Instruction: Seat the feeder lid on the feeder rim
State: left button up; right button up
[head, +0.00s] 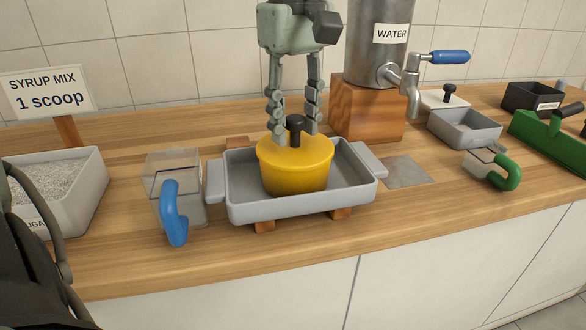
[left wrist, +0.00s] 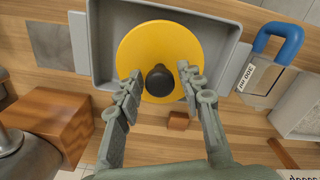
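The yellow feeder (head: 296,178) stands in a grey tray (head: 238,207). The yellow lid (head: 280,150) with a black knob (head: 296,124) lies on top of it and looks level. I see no clear gap at its edge, but cannot tell how tightly it fits. My left gripper (head: 294,132) points down over the lid, with one finger on each side of the knob. In the left wrist view the fingers stand apart from the knob (left wrist: 160,77) over the yellow disc (left wrist: 150,42), so the gripper is open and holds nothing. My right gripper is not in view.
A clear scoop with a blue handle (head: 174,215) and a sugar bin (head: 75,180) stand left. The water tank (head: 375,55) on a wooden block (head: 367,108) is close behind right. A white lid (head: 443,100), grey bin (head: 464,130) and green-handled cup (head: 490,168) are further right.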

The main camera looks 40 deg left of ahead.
pick_arm(q)
jog(key=shift+r, duration=0.2)
jog(key=shift+r+p, duration=1.4)
jog(key=shift+r, duration=0.2)
jog(key=o, duration=0.6)
jog(key=shift+c, duration=0.2)
jog(key=shift+o, duration=0.2)
jog(key=o, duration=0.4)
jog(key=shift+c, duration=0.2)
jog(key=o, duration=0.4)
